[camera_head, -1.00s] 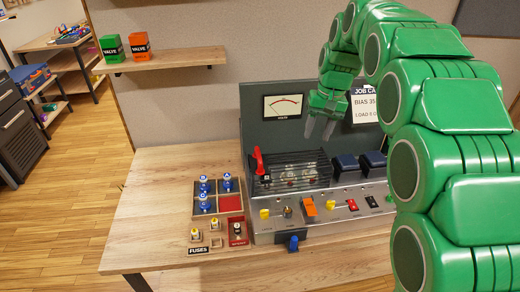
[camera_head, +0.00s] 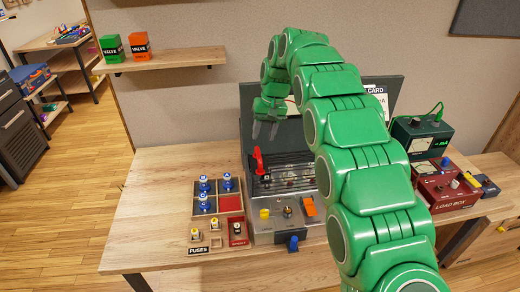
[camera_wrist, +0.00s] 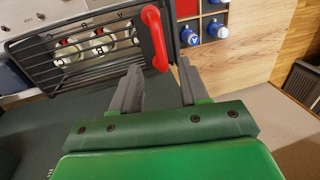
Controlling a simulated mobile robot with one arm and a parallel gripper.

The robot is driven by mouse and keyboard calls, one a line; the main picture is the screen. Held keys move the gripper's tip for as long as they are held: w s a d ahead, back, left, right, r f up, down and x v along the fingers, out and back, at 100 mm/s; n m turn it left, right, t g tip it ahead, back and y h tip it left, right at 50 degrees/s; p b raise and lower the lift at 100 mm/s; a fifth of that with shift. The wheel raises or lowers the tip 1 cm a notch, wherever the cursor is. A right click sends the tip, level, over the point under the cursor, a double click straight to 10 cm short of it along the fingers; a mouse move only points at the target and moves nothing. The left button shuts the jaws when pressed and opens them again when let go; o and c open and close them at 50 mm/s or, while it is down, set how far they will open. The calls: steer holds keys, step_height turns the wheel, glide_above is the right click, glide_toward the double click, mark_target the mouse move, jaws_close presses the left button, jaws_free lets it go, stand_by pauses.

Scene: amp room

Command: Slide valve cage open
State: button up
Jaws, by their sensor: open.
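The valve cage (camera_head: 285,168) is a dark barred cover on the amplifier on the bench, partly hidden behind my arm in the head view. Its red handle (camera_head: 258,160) stands up at the cage's left end. In the wrist view the cage (camera_wrist: 75,60) fills the upper left, with valves visible behind its bars, and the red handle (camera_wrist: 155,38) is at its right end. My gripper (camera_head: 265,130) is above the handle in the head view. In the wrist view my gripper (camera_wrist: 160,78) is open, its fingers pointing toward the handle, with nothing held between them.
A tray of blue-topped valves (camera_head: 207,208) sits left of the amplifier (camera_head: 275,228), with fuses (camera_head: 196,233) in front. A load box (camera_head: 445,188) and a meter (camera_head: 422,138) stand at the right. The bench's left part is clear.

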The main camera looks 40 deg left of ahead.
mark_target(259, 153)
steer(key=shift+s+a+f, duration=0.15)
steer(key=shift+f, duration=1)
steer(key=shift+s+a+f, duration=0.2)
steer(key=shift+f, duration=0.9)
steer(key=shift+s+a+f, duration=0.15)
steer(key=shift+f, duration=1)
jaws_close()
